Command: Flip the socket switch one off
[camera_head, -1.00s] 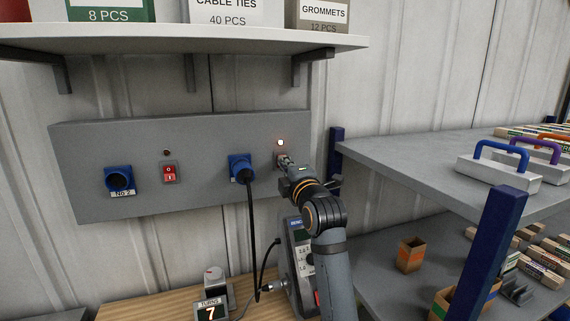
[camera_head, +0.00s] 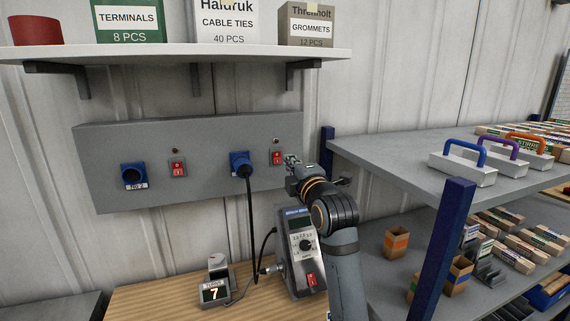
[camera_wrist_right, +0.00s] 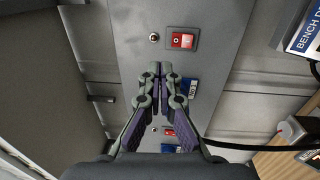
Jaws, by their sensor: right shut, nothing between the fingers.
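The grey socket panel (camera_head: 205,190) is on the wall. The red rocker switch (camera_head: 277,158) at its right end sits beside the blue socket (camera_head: 240,160) with a black plug and cable. The small lamp (camera_head: 277,142) above this switch is dark. My right gripper (camera_head: 291,160) is shut and empty, just right of that switch and apart from it. In the right wrist view the gripper (camera_wrist_right: 161,70) points at the panel, with the red switch (camera_wrist_right: 182,40) clear above its tips. The socket is partly hidden behind the fingers there. My left gripper is in no view.
Further left are a second red switch (camera_head: 178,168) and an empty blue socket (camera_head: 133,175) labelled No 2. A bench drive unit (camera_head: 302,250) and a counter reading 7 (camera_head: 215,290) stand on the wooden bench below. A white shelf (camera_head: 180,55) overhangs; a grey rack (camera_head: 400,160) stands right.

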